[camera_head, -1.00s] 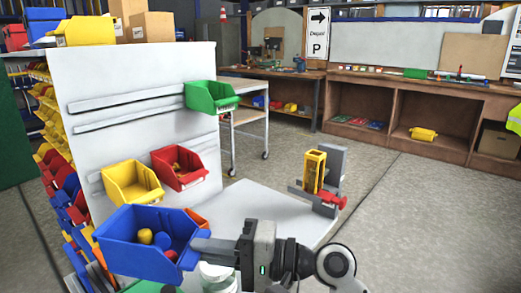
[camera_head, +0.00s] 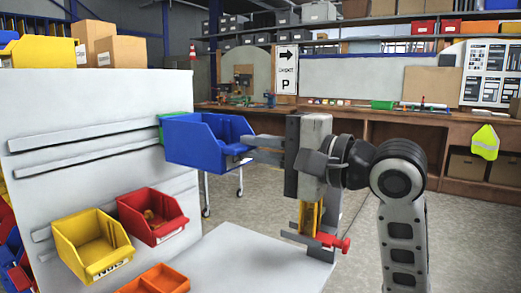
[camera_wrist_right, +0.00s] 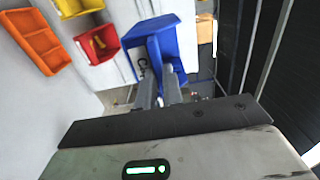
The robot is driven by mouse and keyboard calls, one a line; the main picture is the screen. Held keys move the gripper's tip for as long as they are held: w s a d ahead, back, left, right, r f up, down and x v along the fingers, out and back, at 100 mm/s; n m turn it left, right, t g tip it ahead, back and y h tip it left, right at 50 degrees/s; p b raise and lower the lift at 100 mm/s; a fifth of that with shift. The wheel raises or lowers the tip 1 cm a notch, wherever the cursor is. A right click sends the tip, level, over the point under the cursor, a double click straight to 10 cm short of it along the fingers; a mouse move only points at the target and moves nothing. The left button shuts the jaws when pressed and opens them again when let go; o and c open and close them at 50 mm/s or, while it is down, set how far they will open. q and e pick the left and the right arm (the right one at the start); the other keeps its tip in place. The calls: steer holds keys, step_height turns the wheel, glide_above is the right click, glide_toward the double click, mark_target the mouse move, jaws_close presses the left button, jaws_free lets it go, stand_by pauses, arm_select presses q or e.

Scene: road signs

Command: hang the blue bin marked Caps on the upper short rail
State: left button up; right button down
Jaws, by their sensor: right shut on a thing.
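The blue bin (camera_head: 195,142) is held in the air by my right gripper (camera_head: 252,150), whose fingers are shut on its right side. It also shows in the right wrist view (camera_wrist_right: 182,45) between the fingers (camera_wrist_right: 160,85), with a partly hidden label starting with "C". In the head view the bin overlaps the right end of the upper rails; I cannot tell whether it touches them. The upper rail (camera_head: 85,133) runs across the white panel (camera_head: 100,95), with a second rail (camera_head: 85,156) just below. My left gripper is out of view.
A green bin (camera_head: 163,119) is mostly hidden behind the blue one. A yellow bin (camera_head: 90,243) and a red bin (camera_head: 152,215) hang lower on the panel. An orange tray (camera_head: 157,280) and a yellow-and-grey fixture (camera_head: 311,218) are on the white tabletop (camera_head: 235,255).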

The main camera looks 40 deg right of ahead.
steer(key=shift+x, duration=2.75)
arm_select(q)
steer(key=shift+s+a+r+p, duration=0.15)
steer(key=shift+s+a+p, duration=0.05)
steer(key=shift+p, duration=0.85)
arm_select(e)
steer(key=shift+x, duration=7.45)
steer(key=shift+f, duration=0.2)
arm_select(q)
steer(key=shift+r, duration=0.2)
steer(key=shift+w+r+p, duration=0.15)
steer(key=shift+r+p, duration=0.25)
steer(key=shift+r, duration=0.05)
arm_select(e)
steer(key=shift+s, duration=0.1)
